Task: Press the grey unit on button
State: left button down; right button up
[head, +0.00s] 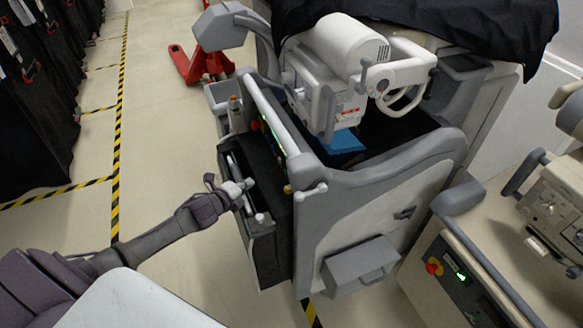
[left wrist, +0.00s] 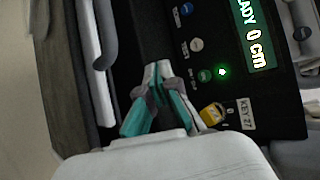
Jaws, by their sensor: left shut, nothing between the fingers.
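The grey unit (head: 380,200) stands in the middle of the head view, with a dark control panel along its left side. In the left wrist view the panel (left wrist: 262,105) carries a lit green display, a blue button (left wrist: 187,10), a whitish button (left wrist: 196,45), a green button (left wrist: 205,76) beside a bright green light, and a yellow key switch (left wrist: 212,114). Small labels by the buttons are too blurred to read. My left gripper (head: 249,184) is shut and empty beside the panel. In the left wrist view its fingertips (left wrist: 158,68) show left of the green button, apart from it.
Another beige machine (head: 550,215) with a red knob (head: 434,267) stands at the right. A black cover (head: 440,25) drapes the unit's back. A red pallet truck (head: 200,64) is behind. Open floor with yellow-black tape (head: 118,130) lies at the left.

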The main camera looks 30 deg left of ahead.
pick_arm(q)
jog(key=shift+s, duration=0.15)
jog(key=w+d+b, duration=0.1)
jog(key=w+d, duration=0.1)
jog(key=w, duration=0.1)
jog(key=w+d+b, duration=0.1)
jog(key=w+d, duration=0.2)
jog(key=shift+w+d, duration=0.35)
jog(key=shift+w, duration=0.05)
dwell(1.5)
jog(key=shift+w+d, duration=0.25)
jog(key=shift+w, duration=0.1)
jog(key=shift+w+d, duration=0.3)
dwell(0.8)
jog(key=shift+s, duration=0.1)
jog(key=shift+s+a, duration=0.55)
